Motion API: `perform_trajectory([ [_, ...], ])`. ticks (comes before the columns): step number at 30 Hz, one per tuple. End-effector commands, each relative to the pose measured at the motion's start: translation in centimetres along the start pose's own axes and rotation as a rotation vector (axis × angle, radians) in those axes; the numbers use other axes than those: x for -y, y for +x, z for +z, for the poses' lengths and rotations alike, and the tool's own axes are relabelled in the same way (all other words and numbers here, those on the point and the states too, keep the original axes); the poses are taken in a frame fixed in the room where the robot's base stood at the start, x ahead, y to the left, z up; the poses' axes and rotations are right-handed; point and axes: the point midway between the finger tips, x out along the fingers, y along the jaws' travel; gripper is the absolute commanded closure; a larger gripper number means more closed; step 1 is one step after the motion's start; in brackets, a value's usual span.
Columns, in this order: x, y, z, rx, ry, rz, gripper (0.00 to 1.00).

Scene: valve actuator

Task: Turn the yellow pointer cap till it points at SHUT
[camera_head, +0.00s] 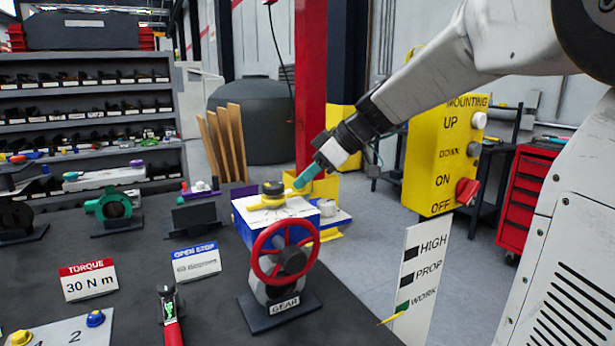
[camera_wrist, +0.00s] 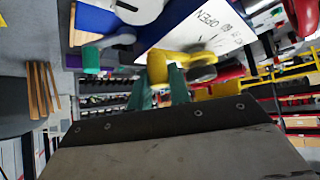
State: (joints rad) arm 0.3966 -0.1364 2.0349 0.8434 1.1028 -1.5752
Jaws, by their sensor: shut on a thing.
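The yellow pointer cap (camera_head: 268,202) sits on the white top of the blue actuator box (camera_head: 243,228), with a dark round knob above it. My gripper (camera_head: 300,183) reaches down from the upper right, its teal fingertips at the cap's right-hand end. In the wrist view, the teal fingers (camera_wrist: 162,84) are shut on one end of the yellow cap (camera_wrist: 190,58). The word OPEN shows on the white top (camera_wrist: 196,32) beside it. SHUT cannot be read in either view, and I cannot tell exactly where the cap points.
A red handwheel (camera_head: 262,262) stands in front of the box, above a GEAR label. A TORQUE sign (camera_head: 88,281) and an OPEN STOP sign (camera_head: 196,262) stand to the left. A yellow control box (camera_head: 428,155) and a HIGH/PROP/WORK board (camera_head: 424,270) are at right.

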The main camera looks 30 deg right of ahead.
Motion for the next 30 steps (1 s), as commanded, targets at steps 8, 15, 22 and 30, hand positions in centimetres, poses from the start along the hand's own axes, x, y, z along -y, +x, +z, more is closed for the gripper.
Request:
perform_trajectory([
  [8, -0.9, 0.7, -0.6, 0.0, -0.106, -0.109, 1.0],
  [15, -1.7, 1.7, -1.6, 0.001, -0.248, -0.25, 1.0],
  [22, -2.1, 2.6, -2.5, 0.001, -0.374, -0.375, 1.0],
  [30, -2.3, 3.3, -3.3, 0.0, -0.475, -0.473, 1.0],
])
